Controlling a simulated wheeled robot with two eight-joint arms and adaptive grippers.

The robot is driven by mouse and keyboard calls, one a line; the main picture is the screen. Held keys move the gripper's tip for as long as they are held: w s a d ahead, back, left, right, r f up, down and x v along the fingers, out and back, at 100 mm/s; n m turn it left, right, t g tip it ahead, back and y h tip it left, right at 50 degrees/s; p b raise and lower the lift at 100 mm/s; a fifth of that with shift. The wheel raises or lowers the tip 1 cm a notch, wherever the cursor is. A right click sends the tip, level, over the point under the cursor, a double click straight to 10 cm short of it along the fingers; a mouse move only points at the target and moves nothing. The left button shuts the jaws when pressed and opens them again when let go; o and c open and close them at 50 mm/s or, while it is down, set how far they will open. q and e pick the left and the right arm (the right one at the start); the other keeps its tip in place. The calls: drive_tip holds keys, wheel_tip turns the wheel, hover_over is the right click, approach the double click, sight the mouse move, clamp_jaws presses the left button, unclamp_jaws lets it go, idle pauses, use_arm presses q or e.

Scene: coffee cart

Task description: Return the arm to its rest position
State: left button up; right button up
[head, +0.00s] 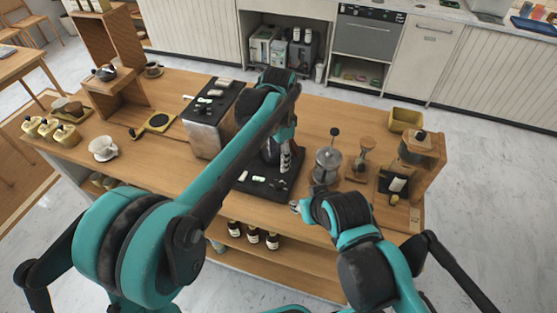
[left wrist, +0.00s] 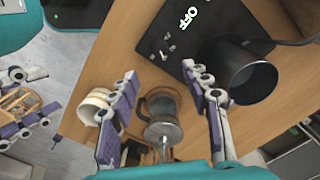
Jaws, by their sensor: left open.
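My left arm reaches from the left over the counter in the head view. Its gripper (head: 285,157) hangs above the middle of the counter, partly hidden by the arm. In the left wrist view the left gripper's purple fingers (left wrist: 168,108) are wide apart with nothing gripped. A glass press with a metal lid (left wrist: 163,118) shows beyond and between them, apart from the fingers. My right gripper (head: 299,206) is low at the counter's front edge. Its purple parts also show at the left edge of the left wrist view, but its opening is unclear.
A glass press (head: 328,166) and a pour-over stand (head: 361,162) stand right of the left gripper. A dark pitcher (left wrist: 243,72) is close by the right finger in the wrist view. A metal-sided machine (head: 207,128) is left of the arm. The counter's front-left area is mostly clear.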

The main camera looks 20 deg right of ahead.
idle(0.3)
use_arm(q)
drive_tip(key=s+a+r+n+t+h+b, duration=0.1)
drive_tip(key=s+a+r+n+t, duration=0.2)
drive_tip(key=a, duration=0.7)
drive_tip(key=s+a+r+n, duration=0.1)
drive_tip(key=s+a+n, duration=0.25)
drive_tip(key=a, duration=0.65)
drive_tip(key=s+a+f+n+t, duration=0.2)
drive_tip(key=s+a+f+n, duration=0.1)
drive_tip(key=s+a+n, duration=0.1)
drive_tip(key=s+a+f+n+t+y+b, duration=0.1)
drive_tip(key=s+a+f+n+t, duration=0.1)
drive_tip(key=s+a, duration=0.4)
drive_tip(key=a+f+n, duration=0.1)
drive_tip(key=a+n, duration=0.1)
drive_tip(key=shift+a+f, duration=0.4)
drive_tip(key=shift+n, duration=0.25)
